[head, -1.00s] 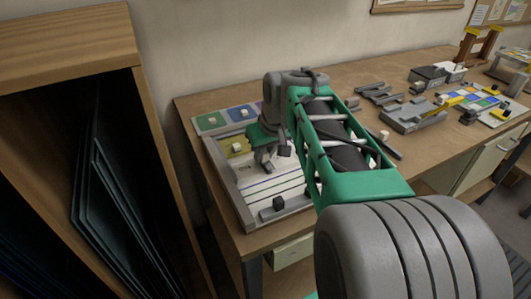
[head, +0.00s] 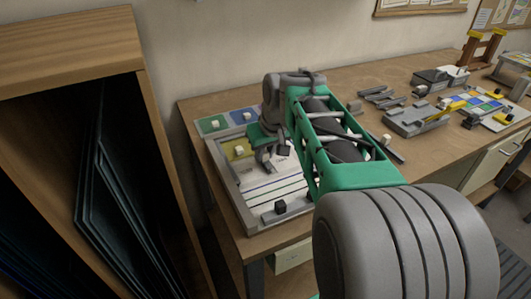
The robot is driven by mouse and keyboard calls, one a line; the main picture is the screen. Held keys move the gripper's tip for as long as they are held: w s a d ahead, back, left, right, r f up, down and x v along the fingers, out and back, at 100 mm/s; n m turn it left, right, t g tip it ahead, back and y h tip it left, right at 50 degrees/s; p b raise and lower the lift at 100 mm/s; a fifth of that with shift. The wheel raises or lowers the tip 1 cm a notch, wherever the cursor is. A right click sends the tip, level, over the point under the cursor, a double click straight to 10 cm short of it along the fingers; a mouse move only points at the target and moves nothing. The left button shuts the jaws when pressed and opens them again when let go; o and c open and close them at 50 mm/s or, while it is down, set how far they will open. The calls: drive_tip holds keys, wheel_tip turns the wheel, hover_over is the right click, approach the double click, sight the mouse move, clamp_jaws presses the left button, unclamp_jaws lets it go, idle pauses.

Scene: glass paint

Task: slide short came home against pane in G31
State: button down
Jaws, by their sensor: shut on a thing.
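My gripper (head: 268,158) reaches down over the framed panel on the bench, at its upper middle. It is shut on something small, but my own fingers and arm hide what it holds. The panel (head: 285,197) is pale with several coloured lines across it, inside a grey frame (head: 227,192). I cannot make out a label G31, nor which piece is the short came.
Coloured squares with small white blocks (head: 215,124) lie behind the frame. Grey fixtures (head: 415,120) and a colour chart (head: 485,103) stand at the right of the bench. A wooden rack (head: 70,55) with dark glass sheets (head: 120,200) stands close at left.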

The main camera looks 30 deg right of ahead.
drive_tip(key=shift+w, duration=0.95)
idle(0.6)
drive_tip(key=c, duration=1.2)
unclamp_jaws()
drive_tip(key=shift+p, duration=0.3)
drive_tip(key=shift+r+p, duration=2.65)
drive_tip(key=shift+r, duration=0.85)
